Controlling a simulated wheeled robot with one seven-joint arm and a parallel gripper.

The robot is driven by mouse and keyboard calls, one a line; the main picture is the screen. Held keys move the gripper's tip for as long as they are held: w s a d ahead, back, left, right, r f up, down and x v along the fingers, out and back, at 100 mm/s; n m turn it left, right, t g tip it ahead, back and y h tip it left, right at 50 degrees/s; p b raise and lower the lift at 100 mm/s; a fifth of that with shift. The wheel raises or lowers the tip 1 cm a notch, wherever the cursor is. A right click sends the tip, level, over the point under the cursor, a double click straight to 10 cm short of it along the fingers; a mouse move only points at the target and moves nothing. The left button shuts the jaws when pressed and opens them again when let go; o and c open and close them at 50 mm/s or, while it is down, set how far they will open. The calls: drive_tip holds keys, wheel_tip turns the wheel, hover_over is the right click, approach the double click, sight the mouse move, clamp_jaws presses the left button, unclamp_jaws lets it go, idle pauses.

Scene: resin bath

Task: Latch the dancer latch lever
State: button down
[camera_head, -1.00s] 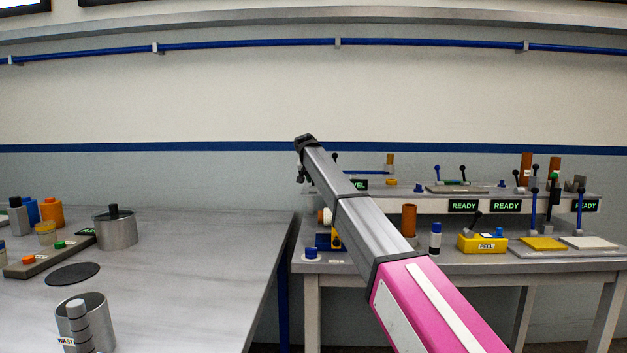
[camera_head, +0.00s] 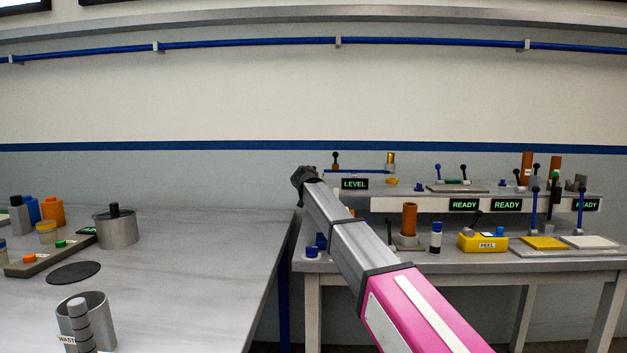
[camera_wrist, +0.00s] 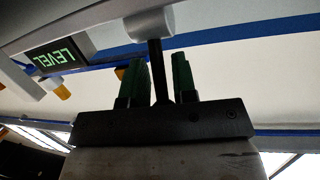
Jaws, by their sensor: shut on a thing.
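In the wrist view, my gripper (camera_wrist: 160,82) has its two green fingers on either side of a thin black rod (camera_wrist: 154,62), shut on it. The rod looks like the latch lever's handle, and its upper end meets a light grey rounded piece (camera_wrist: 152,22). No label on the rod shows, so I cannot be sure which lever it is. In the head view, my gripper (camera_head: 303,176) is a dark shape just left of the LEVEL sign (camera_head: 354,184). Its fingertips and the lever they hold are hidden there.
The right bench carries a brown cylinder (camera_head: 409,219), a yellow PEEL box (camera_head: 482,242) and a shelf with READY signs (camera_head: 463,205). The left table (camera_head: 190,260) holds a grey pot (camera_head: 116,232) and an open waste cup (camera_head: 98,312). A gap separates the two benches.

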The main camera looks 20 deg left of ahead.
drive_tip(key=shift+s+t, duration=0.1)
drive_tip(key=shift+t, duration=0.3)
drive_tip(key=c, duration=1.2)
unclamp_jaws()
drive_tip(key=shift+o, duration=0.2)
drive_tip(key=shift+s, duration=0.1)
drive_tip(key=s+r, duration=0.1)
drive_tip(key=s, duration=0.9)
drive_tip(key=shift+s+d+r, duration=0.2)
drive_tip(key=shift+s+d, duration=0.05)
drive_tip(key=shift+d, duration=0.2)
drive_tip(key=shift+s, duration=0.1)
